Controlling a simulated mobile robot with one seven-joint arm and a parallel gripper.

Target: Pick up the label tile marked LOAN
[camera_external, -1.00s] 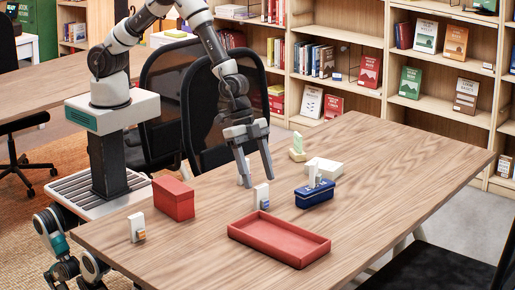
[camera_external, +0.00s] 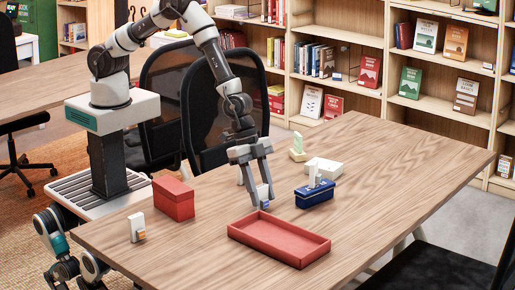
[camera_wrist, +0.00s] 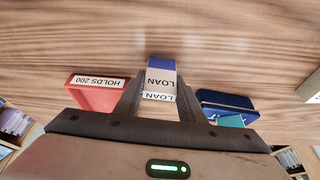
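The LOAN tile (camera_wrist: 161,78) is a small white upright block with a blue end, and LOAN is printed on two of its faces. It stands on the wooden table, and in the external view it (camera_external: 264,194) is partly hidden by my fingers. My gripper (camera_external: 258,203) points down over it, with one finger on each side. In the wrist view my gripper (camera_wrist: 160,90) is open, and the tile sits between the fingers. Whether either finger touches it is hard to tell.
A red tray (camera_external: 240,236) lies just in front of the tile. A red box (camera_external: 174,200) labelled HOLDS 200 (camera_wrist: 97,82) and a blue box (camera_external: 318,198) stand on either side. Another small white tile (camera_external: 137,227) stands at front left. The table's right side is clear.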

